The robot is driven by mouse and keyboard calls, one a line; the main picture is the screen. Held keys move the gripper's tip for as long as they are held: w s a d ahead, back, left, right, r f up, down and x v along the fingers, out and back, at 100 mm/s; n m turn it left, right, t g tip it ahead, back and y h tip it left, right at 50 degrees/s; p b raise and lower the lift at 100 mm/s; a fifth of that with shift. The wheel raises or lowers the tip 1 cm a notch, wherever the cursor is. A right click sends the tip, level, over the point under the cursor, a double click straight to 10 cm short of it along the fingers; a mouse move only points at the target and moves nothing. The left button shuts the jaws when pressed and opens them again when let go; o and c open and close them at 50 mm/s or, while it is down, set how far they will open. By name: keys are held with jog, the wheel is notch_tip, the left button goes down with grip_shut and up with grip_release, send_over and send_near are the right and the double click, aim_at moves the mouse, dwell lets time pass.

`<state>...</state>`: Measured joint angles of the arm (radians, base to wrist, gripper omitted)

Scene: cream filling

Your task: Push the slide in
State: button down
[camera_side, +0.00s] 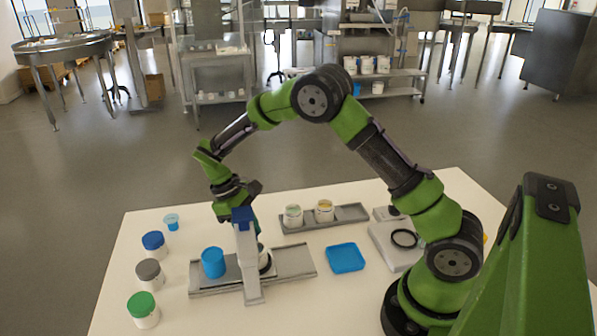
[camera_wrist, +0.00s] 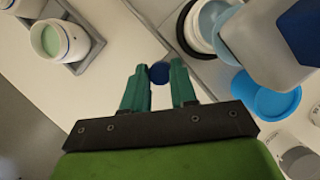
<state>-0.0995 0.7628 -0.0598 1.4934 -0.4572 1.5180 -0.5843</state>
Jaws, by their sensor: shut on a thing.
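The grey dispenser stand (camera_side: 247,262) has a blue top (camera_side: 242,216) and stands over a long grey rail tray (camera_side: 294,262). In the wrist view its body (camera_wrist: 270,45) fills the upper right. My gripper (camera_wrist: 158,88) has its teal fingers on either side of a small dark blue round knob (camera_wrist: 159,73), shut on it. The knob seems to be the slide's end; the rest of the slide is hard to make out. In the side view my gripper (camera_side: 256,222) is behind the stand's top, and its fingertips are mostly hidden.
A blue cup (camera_side: 213,262) stands on the rail tray's left part. Two open jars (camera_side: 293,215) (camera_side: 325,210) sit in a rear tray (camera_side: 350,213). A blue dish (camera_side: 345,258) and a scale (camera_side: 393,243) lie right.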

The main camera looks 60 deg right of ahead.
jog(key=shift+w+a, duration=0.75)
jog(key=shift+w, duration=0.05)
jog(key=c, duration=0.9)
grip_release()
jog(key=v, duration=1.7)
jog(key=shift+s, duration=0.2)
